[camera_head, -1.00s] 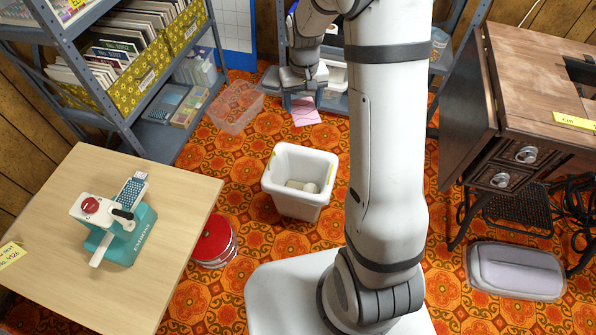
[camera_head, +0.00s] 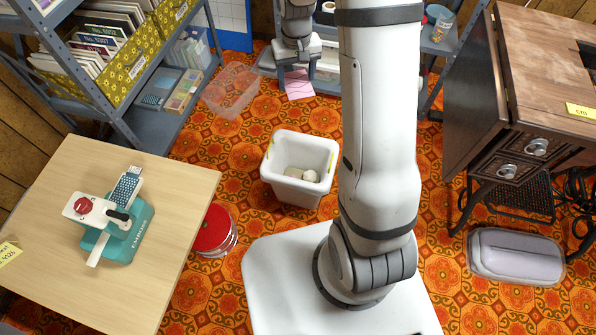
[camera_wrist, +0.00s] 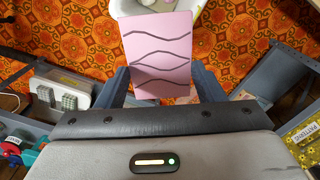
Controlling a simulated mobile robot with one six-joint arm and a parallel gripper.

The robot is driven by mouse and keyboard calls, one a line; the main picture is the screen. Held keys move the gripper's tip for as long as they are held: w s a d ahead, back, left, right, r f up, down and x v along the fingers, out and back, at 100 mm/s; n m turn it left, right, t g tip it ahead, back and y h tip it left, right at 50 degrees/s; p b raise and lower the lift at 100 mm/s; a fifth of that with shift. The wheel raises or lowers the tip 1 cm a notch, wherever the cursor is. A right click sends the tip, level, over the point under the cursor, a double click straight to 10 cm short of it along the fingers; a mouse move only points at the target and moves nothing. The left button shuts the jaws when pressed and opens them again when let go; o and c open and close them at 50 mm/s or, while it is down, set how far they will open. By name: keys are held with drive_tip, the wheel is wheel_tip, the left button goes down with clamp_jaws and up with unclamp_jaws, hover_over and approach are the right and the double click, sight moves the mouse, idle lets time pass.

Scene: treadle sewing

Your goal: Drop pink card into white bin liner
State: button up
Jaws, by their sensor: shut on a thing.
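The pink card (camera_head: 298,85) hangs below my gripper (camera_head: 295,72), which is shut on it. In the wrist view the pink card (camera_wrist: 158,52) shows dark wavy lines, between the two dark fingers of my gripper (camera_wrist: 162,88). The white bin liner (camera_head: 300,158) sits in a bin on the patterned floor, nearer to my base than the card. Some pale rounded things lie inside it. The card is apart from the bin, beyond its far side in the head view. In the wrist view, a bit of the white bin's rim (camera_wrist: 205,8) shows behind the card's upper end.
A clear plastic tub (camera_head: 230,90) stands on the floor left of my gripper. A red-lidded tin (camera_head: 214,230) is beside the wooden table (camera_head: 150,290). Shelves (camera_head: 150,125) stand at left, a sewing cabinet (camera_head: 500,110) at right. Floor between card and bin looks clear.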

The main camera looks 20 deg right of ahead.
drive_tip(key=s+d+f+b, duration=0.1)
drive_tip(key=f+b, duration=0.4)
drive_tip(key=f, duration=0.5)
drive_tip(key=s+f+b, duration=0.3)
drive_tip(key=f+b, duration=0.3)
drive_tip(key=f, duration=0.5)
drive_tip(key=shift+s+d, duration=0.15)
drive_tip(key=shift+d, duration=0.2)
drive_tip(key=o, duration=1)
drive_tip(key=shift+r, duration=0.1)
wheel_tip(320, 180, up, 8)
drive_tip(key=p, duration=0.3)
drive_tip(key=shift+p, duration=0.3)
